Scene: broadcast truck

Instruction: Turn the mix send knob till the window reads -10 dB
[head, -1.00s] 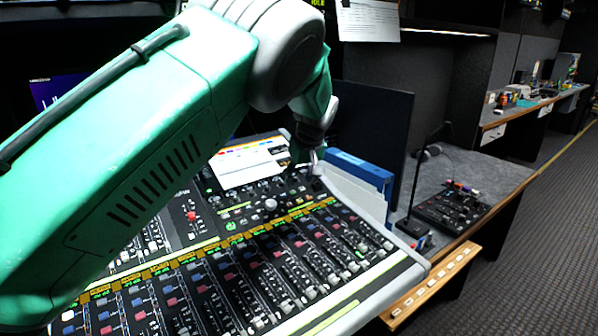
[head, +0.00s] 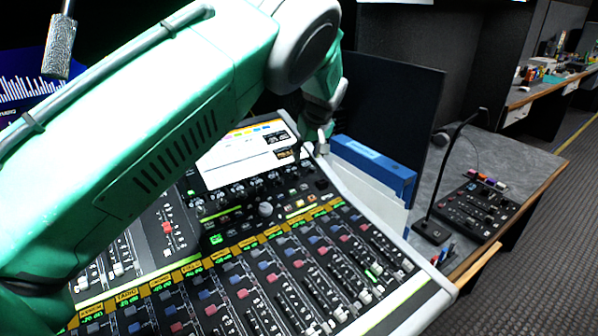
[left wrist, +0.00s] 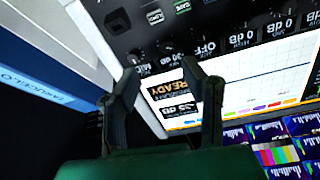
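The mixing console (head: 352,185) fills the lower middle of the head view. My left gripper (head: 320,148) hangs over the right end of its small knob row, beside the bright screen (head: 245,152). In the left wrist view my left gripper (left wrist: 160,70) is open, its fingertips apart with nothing between them. A dark knob (left wrist: 135,58) lies just past the fingertips, beside a label that seems to read MIX. The readout window (left wrist: 178,109), upside down, seems to show about 30 dB beside a READY box; its sign is unclear. My right gripper is not in view.
Blue and white binders (head: 375,165) stand close to the console's right side, near my left gripper. A gooseneck microphone (head: 435,228) and a small control box (head: 475,208) sit on the grey desk to the right. A dark panel (head: 395,105) rises behind.

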